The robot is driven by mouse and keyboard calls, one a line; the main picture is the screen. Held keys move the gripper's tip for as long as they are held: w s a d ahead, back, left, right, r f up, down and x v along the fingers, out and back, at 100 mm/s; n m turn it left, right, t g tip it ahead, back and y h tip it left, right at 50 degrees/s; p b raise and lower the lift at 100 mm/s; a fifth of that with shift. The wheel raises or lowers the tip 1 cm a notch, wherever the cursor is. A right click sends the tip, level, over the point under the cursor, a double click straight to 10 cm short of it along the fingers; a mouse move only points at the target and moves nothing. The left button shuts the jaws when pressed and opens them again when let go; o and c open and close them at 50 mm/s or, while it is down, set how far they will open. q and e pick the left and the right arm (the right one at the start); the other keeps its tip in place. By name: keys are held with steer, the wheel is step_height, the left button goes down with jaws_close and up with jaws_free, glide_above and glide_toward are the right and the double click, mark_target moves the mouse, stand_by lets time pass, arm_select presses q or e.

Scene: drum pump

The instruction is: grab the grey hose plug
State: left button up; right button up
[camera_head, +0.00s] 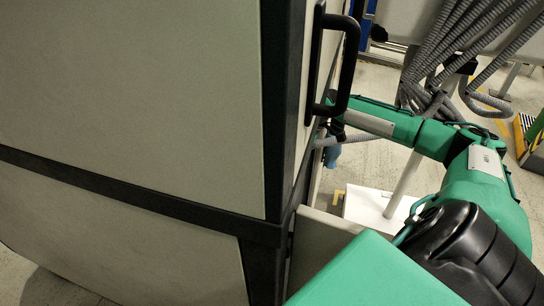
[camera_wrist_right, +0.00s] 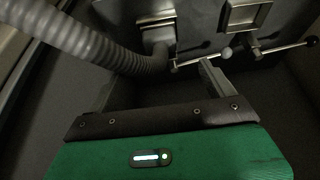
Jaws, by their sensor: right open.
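In the right wrist view, a grey corrugated hose (camera_wrist_right: 95,42) comes in from the upper left and ends at the grey hose plug (camera_wrist_right: 157,36), which sits against a dark grey panel. My right gripper (camera_wrist_right: 158,72) is open, its two fingers apart and pointing towards the panel. The plug lies beyond the fingertips, between them from side to side, and I see nothing held. In the head view my green right arm reaches left behind the cabinet edge, and the right gripper and plug cannot be made out there. My left gripper is not in view.
A second square fitting (camera_wrist_right: 246,14) and metal levers with ball ends (camera_wrist_right: 285,47) are on the panel right of the plug. In the head view a large cabinet (camera_head: 140,100) with a black handle (camera_head: 346,68) fills the left. Several grey hoses (camera_head: 445,45) hang at upper right.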

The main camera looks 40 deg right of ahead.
steer(key=p+x, duration=0.1)
steer(key=x, duration=0.7)
steer(key=shift+w+a+p, duration=0.1)
steer(key=shift+p, duration=0.3)
steer(key=p+x, duration=0.1)
steer(key=x, duration=0.1)
steer(key=p+x, duration=0.1)
steer(key=x, duration=0.1)
steer(key=shift+w+a+f, duration=0.1)
steer(key=shift+w, duration=0.3)
steer(key=shift+f, duration=0.25)
steer(key=c, duration=1.2)
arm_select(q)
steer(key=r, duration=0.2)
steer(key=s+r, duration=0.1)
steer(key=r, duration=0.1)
arm_select(e)
steer(key=shift+o, duration=0.2)
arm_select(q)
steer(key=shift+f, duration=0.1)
arm_select(e)
steer(key=shift+r, duration=0.2)
